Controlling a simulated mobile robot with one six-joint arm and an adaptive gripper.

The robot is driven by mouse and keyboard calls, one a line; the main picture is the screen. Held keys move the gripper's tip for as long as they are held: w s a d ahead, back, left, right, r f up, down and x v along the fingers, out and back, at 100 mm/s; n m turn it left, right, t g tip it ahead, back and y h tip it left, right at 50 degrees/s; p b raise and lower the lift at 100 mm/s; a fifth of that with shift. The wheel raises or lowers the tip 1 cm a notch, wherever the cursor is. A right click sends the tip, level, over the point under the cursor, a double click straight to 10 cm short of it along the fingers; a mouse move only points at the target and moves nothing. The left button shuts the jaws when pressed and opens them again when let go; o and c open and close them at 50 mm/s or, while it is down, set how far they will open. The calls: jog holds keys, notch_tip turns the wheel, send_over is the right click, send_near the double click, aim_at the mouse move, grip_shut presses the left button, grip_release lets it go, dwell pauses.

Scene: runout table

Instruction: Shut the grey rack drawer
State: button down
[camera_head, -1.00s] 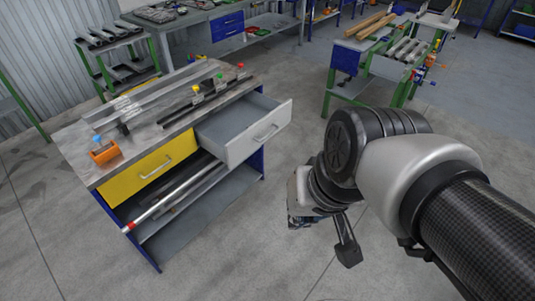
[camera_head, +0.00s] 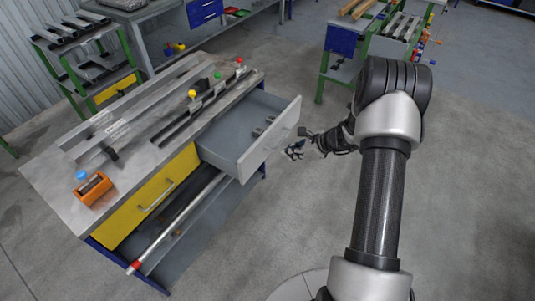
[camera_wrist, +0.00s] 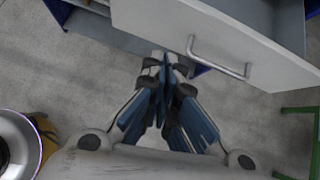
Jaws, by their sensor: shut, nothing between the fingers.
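The grey drawer (camera_head: 228,140) stands pulled out of the right side of the workbench, its inside open to view. Its light grey front with a bar handle shows in the wrist view: the front (camera_wrist: 180,19) at the top and the handle (camera_wrist: 218,64) below it. My gripper (camera_head: 291,152) is just outside the drawer front, to its right in the head view. In the wrist view my gripper (camera_wrist: 163,62) has its fingers together and empty, left of the handle near the front's lower edge. I cannot tell whether the fingertips touch the front.
A shut yellow drawer (camera_head: 152,196) sits beside the grey one. The bench top (camera_head: 62,180) holds metal profiles, an orange box (camera_head: 92,189) and coloured knobs. A rod (camera_head: 172,226) sticks out from the lower shelf. A green-legged stand (camera_head: 350,62) is behind. Floor to the right is clear.

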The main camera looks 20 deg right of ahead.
notch_tip(320, 180, down, 4)
jog(key=d+m, duration=0.2)
jog(key=b, duration=0.4)
send_near(261, 160)
jog(key=x, duration=0.4)
jog(key=shift+w+a+f, duration=0.1)
jog(key=shift+f, duration=0.1)
